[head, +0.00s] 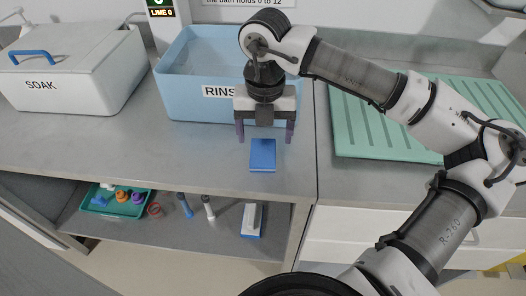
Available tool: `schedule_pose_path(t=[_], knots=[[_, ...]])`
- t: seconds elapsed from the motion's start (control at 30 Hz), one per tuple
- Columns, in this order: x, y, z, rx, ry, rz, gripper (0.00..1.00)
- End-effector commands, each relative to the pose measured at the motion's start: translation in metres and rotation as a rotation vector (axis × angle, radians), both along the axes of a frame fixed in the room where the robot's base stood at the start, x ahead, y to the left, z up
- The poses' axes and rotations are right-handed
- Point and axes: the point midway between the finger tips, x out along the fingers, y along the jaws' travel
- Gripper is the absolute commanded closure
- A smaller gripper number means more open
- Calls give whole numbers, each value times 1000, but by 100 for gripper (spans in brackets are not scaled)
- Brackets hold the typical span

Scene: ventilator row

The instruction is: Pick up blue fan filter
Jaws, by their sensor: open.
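The blue fan filter (263,155) is a flat blue rectangle lying on the grey counter, in front of the rinse basin. My gripper (265,136) is open just above and behind the filter, with its two purple-tipped fingers pointing down, one to each side. The fingers look apart from the filter, and nothing is between them. The exact height of the fingertips above the counter is hard to tell from this view.
A light blue basin marked RINS (185,100) stands behind my gripper. A white box marked SOAK (75,75) is at left, a green ribbed mat (360,140) at right. A shelf below holds a teal tray (100,208) and loose items. Counter left of the filter is clear.

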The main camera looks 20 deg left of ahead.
Motion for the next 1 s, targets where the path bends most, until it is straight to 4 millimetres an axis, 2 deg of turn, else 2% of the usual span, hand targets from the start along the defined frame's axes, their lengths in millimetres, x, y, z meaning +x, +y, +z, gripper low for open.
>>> schedule_pose_path(t=[0.17,0.4,0.7,1.0], knots=[[-1,2,-14,1,4,1,22],[0,4,-47,0,2,0,22],[0,5,-54,0,-1,0,22],[1,5,-53,0,-1,0,60]])
